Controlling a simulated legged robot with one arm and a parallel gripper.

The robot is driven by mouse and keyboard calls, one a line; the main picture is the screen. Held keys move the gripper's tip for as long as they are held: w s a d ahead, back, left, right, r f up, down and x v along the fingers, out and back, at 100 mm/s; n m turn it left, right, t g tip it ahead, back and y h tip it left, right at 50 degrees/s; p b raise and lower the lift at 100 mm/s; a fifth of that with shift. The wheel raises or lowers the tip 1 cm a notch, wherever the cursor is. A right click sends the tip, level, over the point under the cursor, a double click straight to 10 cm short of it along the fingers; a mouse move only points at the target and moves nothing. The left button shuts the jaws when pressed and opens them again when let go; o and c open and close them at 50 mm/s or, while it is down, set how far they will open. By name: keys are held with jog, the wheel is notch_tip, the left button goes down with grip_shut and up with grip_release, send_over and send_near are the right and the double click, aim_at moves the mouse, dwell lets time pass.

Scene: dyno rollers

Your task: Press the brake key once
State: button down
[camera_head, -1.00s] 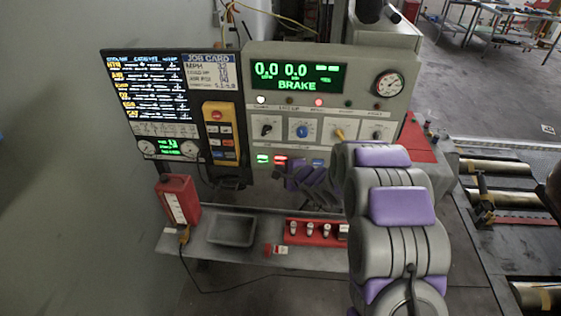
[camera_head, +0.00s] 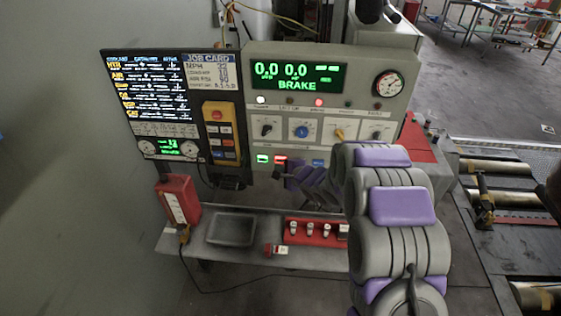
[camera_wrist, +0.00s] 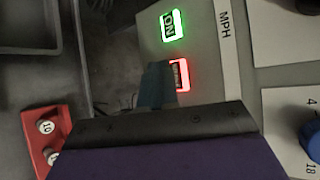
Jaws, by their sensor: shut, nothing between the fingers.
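A row of lit keys runs along the bottom of the grey console: a green key (camera_head: 262,159), a red key (camera_head: 281,160) and a blue key (camera_head: 318,162). I cannot read a brake label on any of them. In the wrist view the green key (camera_wrist: 172,25) reads ON, and the red key (camera_wrist: 180,75) is partly covered by my gripper (camera_wrist: 157,84). My gripper (camera_head: 280,172) is shut and empty, just below and in front of the red key. I cannot tell whether it touches it. The display (camera_head: 297,77) shows 0.0, 0.0 and BRAKE.
Knobs (camera_head: 302,132) sit above the keys. A yellow pendant (camera_head: 221,130) hangs at left. Below are a shelf with a grey tray (camera_head: 232,229), a red rack (camera_head: 316,232) of small numbered pieces and a red can (camera_head: 177,201). Rollers (camera_head: 500,169) lie at right.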

jog(key=shift+w+r+p, duration=0.1)
jog(key=shift+w+p, duration=0.65)
jog(key=shift+p, duration=1.7)
dwell(0.7)
dwell(0.3)
jog(key=shift+s, duration=0.8)
jog(key=s, duration=0.5)
dwell(0.9)
